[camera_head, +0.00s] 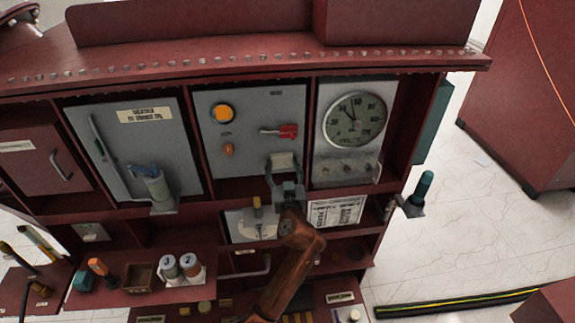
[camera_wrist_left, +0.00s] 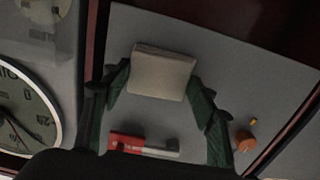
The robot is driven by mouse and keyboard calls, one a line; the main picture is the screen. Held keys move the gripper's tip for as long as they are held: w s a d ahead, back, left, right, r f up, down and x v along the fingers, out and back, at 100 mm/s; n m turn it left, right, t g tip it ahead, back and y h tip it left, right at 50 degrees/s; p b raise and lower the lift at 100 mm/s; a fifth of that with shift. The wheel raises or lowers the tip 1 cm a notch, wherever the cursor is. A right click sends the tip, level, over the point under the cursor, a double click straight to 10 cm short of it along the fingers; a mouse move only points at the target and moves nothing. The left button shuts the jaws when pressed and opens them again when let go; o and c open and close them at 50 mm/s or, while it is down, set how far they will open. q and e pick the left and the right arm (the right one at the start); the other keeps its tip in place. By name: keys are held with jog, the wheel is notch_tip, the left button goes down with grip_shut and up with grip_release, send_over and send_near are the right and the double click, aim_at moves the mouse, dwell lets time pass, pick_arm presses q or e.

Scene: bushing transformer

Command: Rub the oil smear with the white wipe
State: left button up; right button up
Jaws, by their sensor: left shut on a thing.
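My left gripper (camera_head: 285,184) is shut on the white wipe (camera_head: 283,160), a pale block-like pad. It holds the wipe in front of the lower right part of the grey switch panel. In the left wrist view the wipe (camera_wrist_left: 162,73) sits between the two dark green fingers (camera_wrist_left: 160,85). I cannot tell whether the wipe touches the panel. I cannot clearly pick out the oil smear; the wipe and gripper cover part of the panel. My right gripper is not in view.
A red-handled switch (camera_head: 287,131), an orange lamp (camera_head: 222,113) and an orange knob (camera_head: 229,150) stick out of the panel. A round gauge (camera_head: 354,119) is to the right, with a small bracket (camera_head: 377,172) below it. A lower shelf holds two canisters (camera_head: 180,268).

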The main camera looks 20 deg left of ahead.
aim_at(255, 161)
pick_arm(q)
jog(key=shift+s+a+r+p, duration=0.1)
jog(key=shift+s+a+p, duration=0.1)
jog(key=shift+s+a, duration=0.4)
jog(key=shift+s+a+f+p, duration=0.1)
jog(key=shift+s+a+p, duration=0.15)
jog(key=shift+a, duration=0.7)
jog(key=shift+s+a+r+p, duration=0.15)
jog(key=shift+s+a, duration=0.35)
jog(key=shift+a, duration=0.25)
jog(key=shift+s+a+p, duration=0.3)
jog(key=shift+s+a, duration=0.2)
jog(key=shift+a, duration=0.3)
jog(key=shift+s+a+p, duration=0.25)
jog(key=shift+s+a, duration=0.25)
jog(key=shift+a, duration=0.25)
jog(key=shift+d, duration=0.1)
jog(key=shift+s+d+f, duration=0.2)
jog(key=shift+s+d, duration=0.15)
jog(key=shift+s, duration=0.25)
jog(key=v, duration=0.4)
jog(key=shift+s+d+r, duration=0.1)
jog(key=shift+s+d, duration=0.1)
jog(key=shift+s, duration=0.05)
